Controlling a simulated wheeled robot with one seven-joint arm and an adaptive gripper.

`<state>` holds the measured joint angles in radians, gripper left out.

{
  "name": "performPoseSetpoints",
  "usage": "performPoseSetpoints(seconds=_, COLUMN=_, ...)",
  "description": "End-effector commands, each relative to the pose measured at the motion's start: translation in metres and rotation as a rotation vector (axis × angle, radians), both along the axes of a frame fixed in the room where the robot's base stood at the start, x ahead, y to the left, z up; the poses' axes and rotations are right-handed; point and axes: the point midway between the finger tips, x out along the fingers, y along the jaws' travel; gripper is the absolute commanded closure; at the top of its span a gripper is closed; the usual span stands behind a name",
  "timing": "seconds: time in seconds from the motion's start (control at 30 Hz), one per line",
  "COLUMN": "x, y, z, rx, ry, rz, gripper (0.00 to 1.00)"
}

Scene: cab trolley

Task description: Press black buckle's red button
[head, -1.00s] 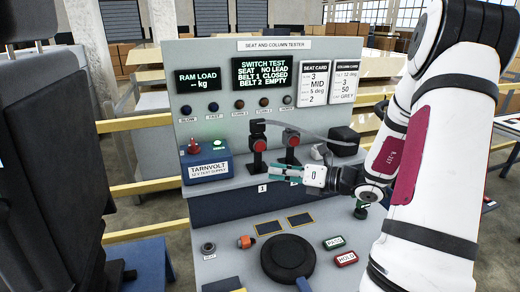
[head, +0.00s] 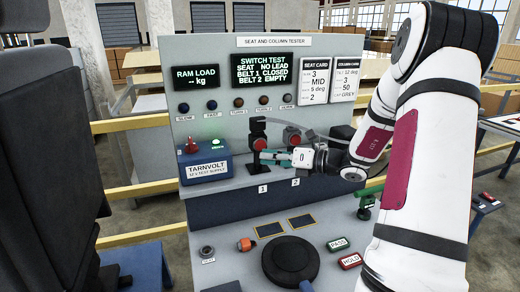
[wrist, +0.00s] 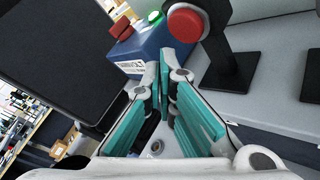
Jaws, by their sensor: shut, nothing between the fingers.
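A black buckle with a round red button (head: 260,144) stands on a black post above the label 1 on the tester's shelf. A second black buckle with a red button (head: 292,139) stands above the label 2, partly behind my arm. My gripper (head: 264,157) is shut and empty, its teal fingers at the left buckle, just below its red button. In the wrist view the fingertips (wrist: 168,72) point towards a red button (wrist: 186,24) on a black stand, a little beyond and above them. I cannot tell whether they touch it.
A blue supply box (head: 205,163) with a red knob and a lit green lamp stands left of the buckles. The screen (head: 265,72) reads belt 1 closed, belt 2 empty. A dark seat (head: 45,130) fills the left.

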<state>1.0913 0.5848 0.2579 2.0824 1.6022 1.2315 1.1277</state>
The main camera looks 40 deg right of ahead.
Motion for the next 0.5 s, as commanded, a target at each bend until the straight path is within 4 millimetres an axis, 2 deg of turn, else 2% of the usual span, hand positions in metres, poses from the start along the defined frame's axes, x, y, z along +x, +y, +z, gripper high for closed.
performPoseSetpoints(seconds=0.2, x=0.0104, y=-0.0029, z=-0.0001, rx=0.000, ry=0.001, rz=-0.001, gripper=1.00)
performPoseSetpoints(seconds=0.5, x=0.0112, y=-0.0032, z=0.0002, rx=0.000, ry=0.001, rz=-0.001, gripper=1.00)
